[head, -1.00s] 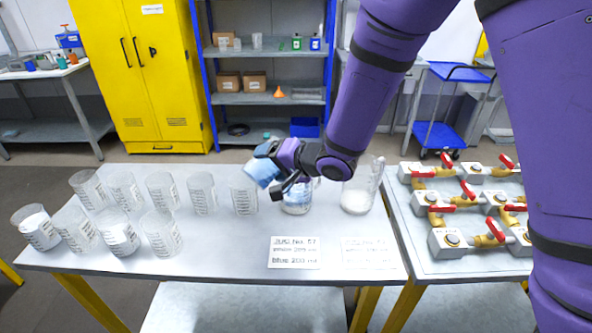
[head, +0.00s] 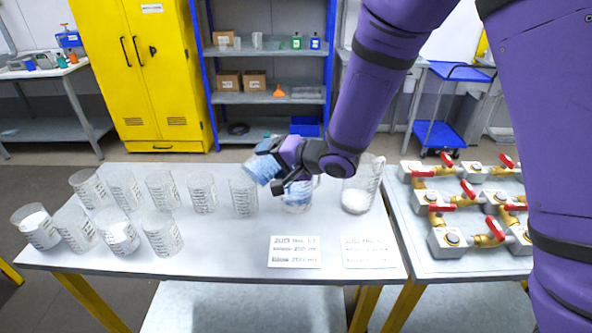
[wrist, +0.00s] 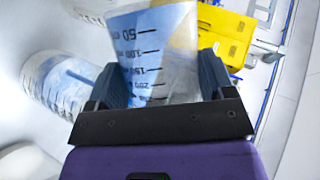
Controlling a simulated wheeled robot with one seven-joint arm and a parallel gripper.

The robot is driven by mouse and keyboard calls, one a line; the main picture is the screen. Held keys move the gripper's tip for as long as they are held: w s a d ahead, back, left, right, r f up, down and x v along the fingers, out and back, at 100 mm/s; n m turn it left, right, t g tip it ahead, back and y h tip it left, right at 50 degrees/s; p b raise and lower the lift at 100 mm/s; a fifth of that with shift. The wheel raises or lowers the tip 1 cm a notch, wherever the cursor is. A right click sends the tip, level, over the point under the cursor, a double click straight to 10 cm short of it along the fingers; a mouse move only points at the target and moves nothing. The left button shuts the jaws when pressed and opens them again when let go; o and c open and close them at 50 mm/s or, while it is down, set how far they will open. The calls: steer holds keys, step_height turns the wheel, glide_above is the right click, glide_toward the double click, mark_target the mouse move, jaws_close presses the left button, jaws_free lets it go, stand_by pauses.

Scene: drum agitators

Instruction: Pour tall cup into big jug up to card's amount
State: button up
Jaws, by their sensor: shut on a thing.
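My gripper (head: 284,178) is shut on a clear tall cup (head: 262,168) with blue contents. It holds the cup tilted above the table. In the wrist view the cup (wrist: 155,50) shows printed volume marks, with blue visible near the 50 mark; its mouth is hidden. Just right of and below the cup, a clear jug (head: 297,196) stands on the table with blue contents, partly hidden by my gripper. I cannot tell whether a stream is falling. A printed card (head: 295,252) lies in front of this jug; its small text is blurred, with a line that seems to mention blue.
A second big jug (head: 359,188) with white contents stands to the right, with another card (head: 369,252) before it. Several clear cups (head: 203,193) stand on the left of the table (head: 215,245), some holding white. A bench with red-handled valves (head: 465,222) adjoins on the right.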

steer(key=shift+w+r, duration=0.1)
steer(key=shift+r, duration=0.1)
stand_by(1.1)
steer(key=shift+f+n, duration=0.3)
steer(key=shift+f, duration=0.15)
steer(key=shift+s+a+r+n+t+h, duration=0.1)
steer(key=shift+s+r+n+t+h, duration=0.1)
steer(key=shift+r+n+t+h, duration=0.4)
steer(key=shift+f+h, duration=0.2)
steer(key=shift+h, duration=0.1)
